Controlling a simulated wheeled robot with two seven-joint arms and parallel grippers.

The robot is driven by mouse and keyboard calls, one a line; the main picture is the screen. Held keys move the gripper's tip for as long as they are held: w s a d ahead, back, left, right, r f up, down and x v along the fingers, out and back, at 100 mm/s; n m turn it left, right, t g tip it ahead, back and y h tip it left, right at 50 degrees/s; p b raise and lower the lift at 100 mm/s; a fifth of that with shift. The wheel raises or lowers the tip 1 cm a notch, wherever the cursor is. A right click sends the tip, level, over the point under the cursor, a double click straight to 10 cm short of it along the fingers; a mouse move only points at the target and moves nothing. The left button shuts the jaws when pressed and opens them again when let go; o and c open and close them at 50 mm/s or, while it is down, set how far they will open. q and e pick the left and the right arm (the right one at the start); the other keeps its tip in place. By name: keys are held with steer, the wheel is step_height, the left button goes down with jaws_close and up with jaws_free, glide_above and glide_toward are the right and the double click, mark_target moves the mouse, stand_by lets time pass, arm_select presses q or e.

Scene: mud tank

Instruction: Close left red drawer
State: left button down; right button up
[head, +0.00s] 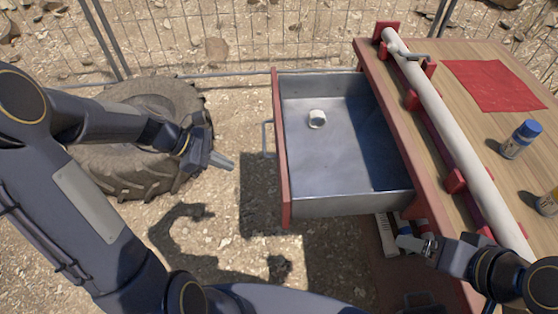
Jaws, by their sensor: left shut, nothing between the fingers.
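The red drawer (281,180) is pulled far out of the left side of the workbench. Its grey metal tray is visible, and a small white ring-shaped piece (317,119) lies inside it. A pale bar handle (267,138) is on the outer face of its red front. My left gripper (226,162) is shut and empty, left of the handle and apart from it. My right gripper (410,243) is near the bench's front left edge, below the drawer's near side in the picture. Its fingers are too small to read.
A large tyre (130,160) lies on the stony ground behind my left arm. The bench top (440,85) bears a long white pipe (455,145) in red holders, a red cloth (495,86) and a blue-capped bottle (520,139). A wire fence stands behind.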

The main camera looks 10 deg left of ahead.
arm_select(q)
steer(key=d+r+b+x, duration=0.2)
steer(key=x, duration=1)
steer(key=shift+w+d+f, duration=0.25)
steer(key=shift+w+f, duration=0.05)
steer(key=shift+w, duration=0.1)
arm_select(e)
steer(key=shift+f, duration=1.05)
